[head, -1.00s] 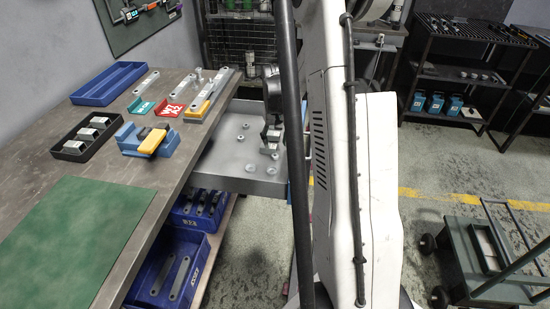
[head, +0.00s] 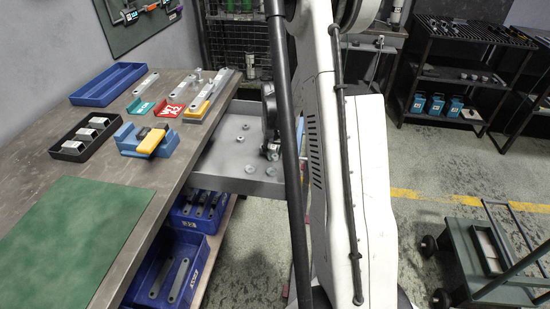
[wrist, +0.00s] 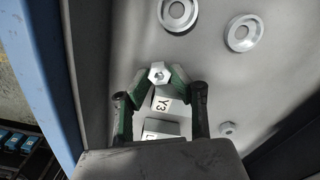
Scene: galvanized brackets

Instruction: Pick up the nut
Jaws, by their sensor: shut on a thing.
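A small bright hex nut (wrist: 158,73) sits between the fingertips of my gripper (wrist: 159,78) in the wrist view. The fingers are shut on it, one on each side. Whether the nut touches the tray floor or hangs just above it, I cannot tell. In the head view my gripper (head: 270,150) is over the grey tray (head: 215,183), partly behind a dark pole, and the nut in it cannot be made out.
Two washers (wrist: 178,14) (wrist: 242,33) and a smaller nut-like piece (wrist: 228,129) lie on the tray floor. The workbench (head: 100,165) with bins and brackets stands left of the tray.

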